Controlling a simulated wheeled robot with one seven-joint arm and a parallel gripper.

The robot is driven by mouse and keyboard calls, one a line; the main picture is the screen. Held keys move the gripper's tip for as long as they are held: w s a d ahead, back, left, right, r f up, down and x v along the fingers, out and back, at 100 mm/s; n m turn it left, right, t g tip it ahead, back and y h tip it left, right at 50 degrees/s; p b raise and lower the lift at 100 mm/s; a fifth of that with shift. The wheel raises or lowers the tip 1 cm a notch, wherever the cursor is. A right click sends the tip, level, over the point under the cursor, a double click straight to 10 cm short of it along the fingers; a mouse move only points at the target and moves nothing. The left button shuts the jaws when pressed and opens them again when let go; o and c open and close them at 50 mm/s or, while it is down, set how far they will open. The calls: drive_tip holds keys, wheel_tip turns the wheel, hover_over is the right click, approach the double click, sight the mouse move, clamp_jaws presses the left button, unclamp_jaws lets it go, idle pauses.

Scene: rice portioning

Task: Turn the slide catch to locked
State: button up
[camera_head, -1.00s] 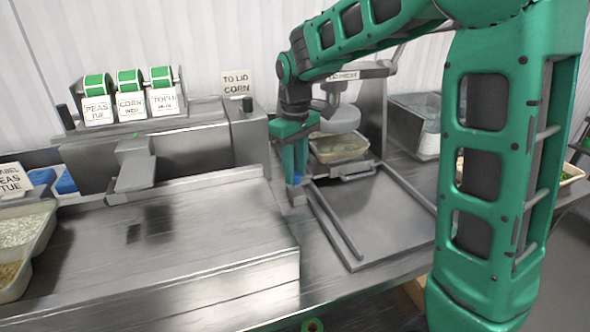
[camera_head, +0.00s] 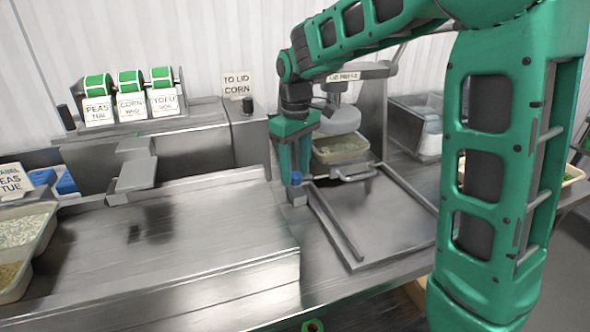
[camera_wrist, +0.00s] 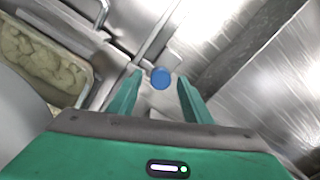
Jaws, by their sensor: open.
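The slide catch shows as a blue round knob (camera_head: 296,178) on a small grey block (camera_head: 297,195) at the left front corner of the lid press slide. In the wrist view the blue knob (camera_wrist: 160,78) lies between and just beyond my fingertips. My gripper (camera_head: 294,172) points down over the knob, and it also shows in the wrist view (camera_wrist: 158,85) with its two green fingers apart. A gap shows on each side of the knob there. I cannot tell whether the catch stands at locked or unlocked.
The lid press (camera_head: 345,118) stands behind, with a filled tray (camera_head: 340,149) under its head and a grey handle (camera_head: 355,174) in front. Slide rails (camera_head: 335,225) run forward from it. The metal counter (camera_head: 200,235) to the left is clear. Label rolls (camera_head: 130,80) stand behind it.

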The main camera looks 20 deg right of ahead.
sight(296, 174)
wheel_tip(296, 174, up, 10)
drive_tip(key=shift+r, duration=0.15)
idle(0.3)
drive_tip(key=s+d+f+m, duration=0.4)
drive_tip(key=s+d+m, duration=0.2)
drive_tip(key=s+d, duration=0.85)
drive_tip(key=s+d+f+m, duration=0.1)
drive_tip(key=s+f+m, duration=0.2)
drive_tip(key=s, duration=0.5)
drive_tip(key=s+d+f+m, duration=0.2)
drive_tip(key=s+f, duration=0.3)
drive_tip(key=s, duration=0.4)
drive_tip(key=shift+s+d+f+m, duration=0.15)
drive_tip(key=shift+d+m, duration=0.05)
drive_tip(key=shift+m, duration=0.3)
